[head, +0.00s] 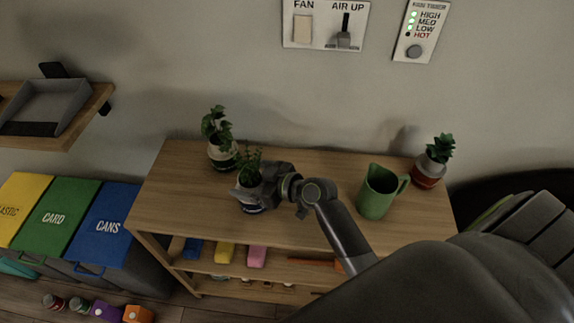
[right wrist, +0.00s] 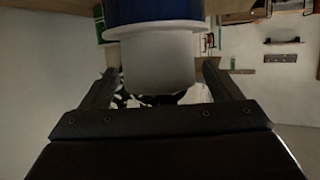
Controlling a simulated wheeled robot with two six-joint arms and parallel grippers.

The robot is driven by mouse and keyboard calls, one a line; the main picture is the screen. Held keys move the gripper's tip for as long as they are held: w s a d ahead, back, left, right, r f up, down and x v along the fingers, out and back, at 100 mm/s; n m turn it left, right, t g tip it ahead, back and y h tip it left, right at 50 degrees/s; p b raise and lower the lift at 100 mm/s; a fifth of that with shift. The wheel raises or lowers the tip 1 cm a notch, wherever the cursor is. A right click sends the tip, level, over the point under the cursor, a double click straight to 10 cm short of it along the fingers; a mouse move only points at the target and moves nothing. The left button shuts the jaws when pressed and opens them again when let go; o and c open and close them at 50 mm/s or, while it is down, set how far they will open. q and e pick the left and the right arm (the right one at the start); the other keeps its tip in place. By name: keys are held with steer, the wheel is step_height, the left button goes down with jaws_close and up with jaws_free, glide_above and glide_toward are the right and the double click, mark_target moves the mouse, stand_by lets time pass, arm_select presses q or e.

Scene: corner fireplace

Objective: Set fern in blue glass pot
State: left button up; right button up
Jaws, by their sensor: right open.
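The fern (head: 250,168) stands upright near the middle left of the wooden shelf top. Its white pot (right wrist: 160,62) sits directly above a blue pot (head: 253,208) with a pale rim, also seen in the right wrist view (right wrist: 152,11). The white pot appears to be in the mouth of the blue one; how deep I cannot tell. My right gripper (head: 254,188) is at the fern's pot. In the right wrist view its open fingers (right wrist: 160,74) stand on either side of the white pot, with a gap showing on each side. My left gripper is out of view.
An ivy-like plant (head: 222,154) in a banded pot stands just behind and left. A green jug (head: 379,191) and a succulent in a red-and-grey pot (head: 430,171) stand to the right. Bins (head: 65,218) stand at left. The shelf's front left top is clear.

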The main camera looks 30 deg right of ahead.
steer(key=b+v, duration=0.2)
steer(key=v, duration=1.5)
steer(key=shift+b, duration=0.3)
steer(key=shift+s, duration=0.15)
